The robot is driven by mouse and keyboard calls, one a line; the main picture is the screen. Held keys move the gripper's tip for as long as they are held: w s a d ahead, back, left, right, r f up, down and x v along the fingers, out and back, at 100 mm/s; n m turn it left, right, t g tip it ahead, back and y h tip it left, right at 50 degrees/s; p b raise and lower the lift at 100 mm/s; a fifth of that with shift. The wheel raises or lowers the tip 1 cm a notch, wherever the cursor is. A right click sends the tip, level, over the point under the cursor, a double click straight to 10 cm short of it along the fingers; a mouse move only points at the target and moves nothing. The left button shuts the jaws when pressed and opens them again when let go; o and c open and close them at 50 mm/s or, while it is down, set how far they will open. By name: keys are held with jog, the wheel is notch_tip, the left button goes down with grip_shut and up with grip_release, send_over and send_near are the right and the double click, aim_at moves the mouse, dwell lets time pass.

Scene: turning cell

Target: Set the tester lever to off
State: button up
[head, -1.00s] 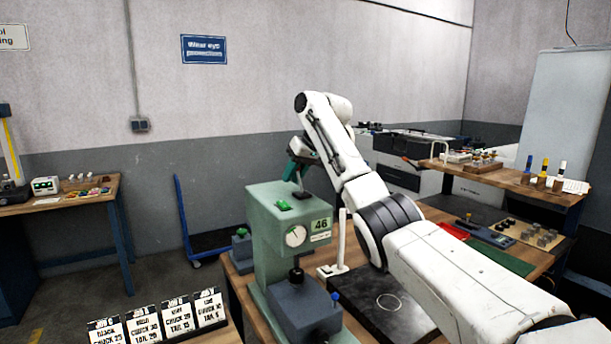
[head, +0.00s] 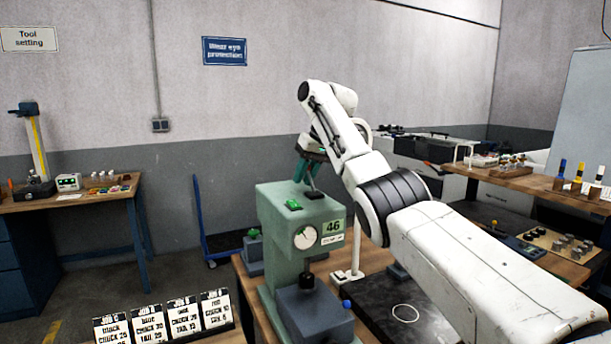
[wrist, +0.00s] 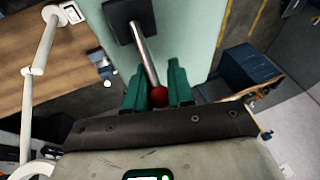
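The tester is a green upright machine (head: 278,222) with a round dial and a 46 label, in the middle of the head view. Its lever is a metal rod (wrist: 146,55) with a red ball knob (wrist: 158,97), rising from a dark square base (wrist: 127,18) on the green top. My gripper (wrist: 157,84) has green fingers on both sides of the knob. They appear shut on it, with no clear gap beside it. In the head view, my gripper (head: 307,172) is over the tester's top, and the knob is hidden there.
A white post (head: 362,245) stands right of the tester, beside a dark slab (head: 430,325). Job cards (head: 165,315) stand at the front left. Open floor lies to the left.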

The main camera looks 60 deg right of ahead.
jog(key=o, duration=0.5)
jog(key=shift+c, duration=0.2)
jog(key=v, duration=1)
jog(key=shift+r, duration=0.3)
jog(key=shift+s, duration=0.1)
